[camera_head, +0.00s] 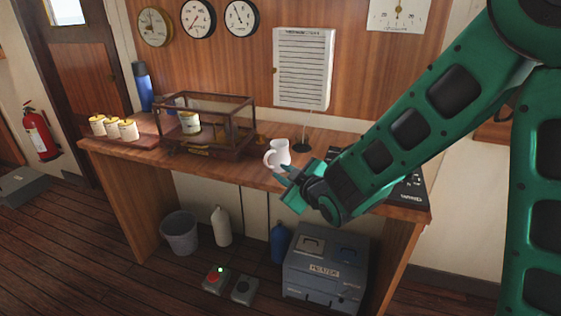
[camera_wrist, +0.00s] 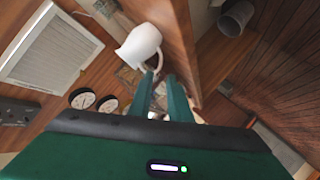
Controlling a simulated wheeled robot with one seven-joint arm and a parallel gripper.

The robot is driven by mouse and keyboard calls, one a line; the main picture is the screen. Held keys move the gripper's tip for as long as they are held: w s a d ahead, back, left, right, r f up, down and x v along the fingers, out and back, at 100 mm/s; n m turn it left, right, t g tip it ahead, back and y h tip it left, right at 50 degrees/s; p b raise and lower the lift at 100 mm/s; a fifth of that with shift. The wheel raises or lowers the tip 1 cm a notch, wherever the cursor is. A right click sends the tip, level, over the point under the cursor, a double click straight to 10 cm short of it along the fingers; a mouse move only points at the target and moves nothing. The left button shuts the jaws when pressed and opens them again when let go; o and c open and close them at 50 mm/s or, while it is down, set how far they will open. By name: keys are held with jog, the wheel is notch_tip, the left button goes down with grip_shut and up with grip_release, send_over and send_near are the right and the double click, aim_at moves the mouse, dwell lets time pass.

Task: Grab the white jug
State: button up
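The white jug (camera_head: 281,151) stands upright on the wooden desk, near its front edge, with its handle toward the lower left. In the wrist view the jug (camera_wrist: 138,46) is just ahead of my fingers, with its handle close to the fingertips. My gripper (camera_head: 279,173) is at the desk's front edge, just below and in front of the jug. In the wrist view my gripper (camera_wrist: 158,78) has its two green fingers apart. The handle's end lies at or just beyond the gap; I cannot tell whether they touch.
The desk (camera_head: 230,170) also bears a glass display case (camera_head: 235,115), several small yellow-lidded jars (camera_head: 112,127) and a blue flask (camera_head: 143,85). A small dark stand (camera_head: 301,147) is right of the jug. A grey bin (camera_head: 180,232) and a grey case (camera_head: 325,270) are below.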

aim_at(268, 166)
jog(key=x, duration=1)
jog(key=shift+d+f, duration=0.1)
jog(key=shift+f, duration=0.1)
grip_shut()
